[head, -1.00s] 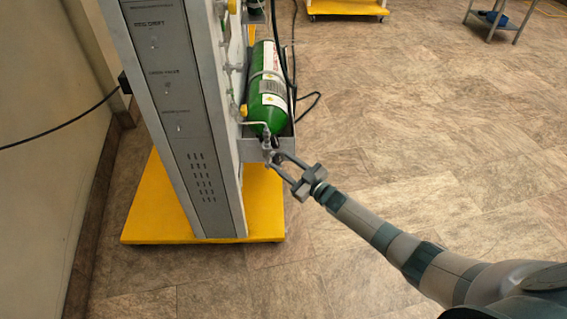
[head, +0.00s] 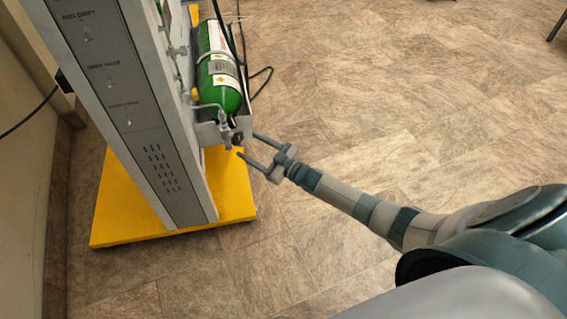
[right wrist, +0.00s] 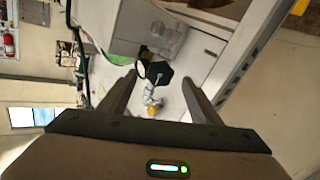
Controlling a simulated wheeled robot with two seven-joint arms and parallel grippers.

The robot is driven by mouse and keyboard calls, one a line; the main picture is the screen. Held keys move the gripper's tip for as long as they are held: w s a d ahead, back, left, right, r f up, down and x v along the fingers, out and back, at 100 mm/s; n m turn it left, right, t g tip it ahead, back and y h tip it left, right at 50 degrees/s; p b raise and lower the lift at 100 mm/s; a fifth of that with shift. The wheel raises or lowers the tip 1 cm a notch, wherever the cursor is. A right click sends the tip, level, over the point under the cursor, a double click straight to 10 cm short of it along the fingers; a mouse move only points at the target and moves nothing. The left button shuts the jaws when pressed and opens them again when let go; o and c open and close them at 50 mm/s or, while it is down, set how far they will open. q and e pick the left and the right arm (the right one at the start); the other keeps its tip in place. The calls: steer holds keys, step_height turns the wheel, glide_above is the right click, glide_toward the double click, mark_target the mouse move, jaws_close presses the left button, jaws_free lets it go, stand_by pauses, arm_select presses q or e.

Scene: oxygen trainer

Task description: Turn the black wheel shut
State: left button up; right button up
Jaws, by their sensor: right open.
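The black wheel (head: 237,138) sits on the valve at the near end of the green cylinder (head: 218,75), on the side of the grey panel stand. In the right wrist view the black wheel (right wrist: 160,74) lies ahead, between the lines of the two fingers. My right gripper (head: 247,144) is open, with its fingertips just to the right of the wheel and apparently not touching it. The open fingers also show in the right wrist view (right wrist: 162,85). My left gripper is not in view.
The grey panel stand (head: 130,110) rises from a yellow base (head: 120,205). A black cable (head: 262,72) hangs beside the cylinder. A wall is at the left.

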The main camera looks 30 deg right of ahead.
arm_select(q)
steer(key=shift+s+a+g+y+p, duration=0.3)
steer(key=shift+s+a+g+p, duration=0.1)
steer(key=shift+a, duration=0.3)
arm_select(e)
steer(key=v, duration=1.3)
steer(key=shift+s, duration=0.2)
steer(key=s+a+f+m+g+h, duration=0.2)
steer(key=s+a+f+g+h, duration=0.15)
steer(key=s+a, duration=0.2)
steer(key=s+a+f+m+g+h, duration=0.2)
steer(key=s+a+f, duration=0.2)
steer(key=s, duration=0.3)
steer(key=s+a+r+m+g+h, duration=0.2)
steer(key=s+g, duration=0.5)
steer(key=s, duration=1.3)
arm_select(q)
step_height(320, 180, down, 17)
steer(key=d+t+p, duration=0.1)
steer(key=p, duration=1.1)
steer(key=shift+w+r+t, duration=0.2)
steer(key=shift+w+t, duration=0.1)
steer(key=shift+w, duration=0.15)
arm_select(e)
step_height(320, 180, down, 16)
steer(key=t, duration=0.1)
steer(key=shift+w+a+f+t+y, duration=0.15)
steer(key=shift+w+a+t+y, duration=0.05)
steer(key=shift+w+t+y, duration=0.2)
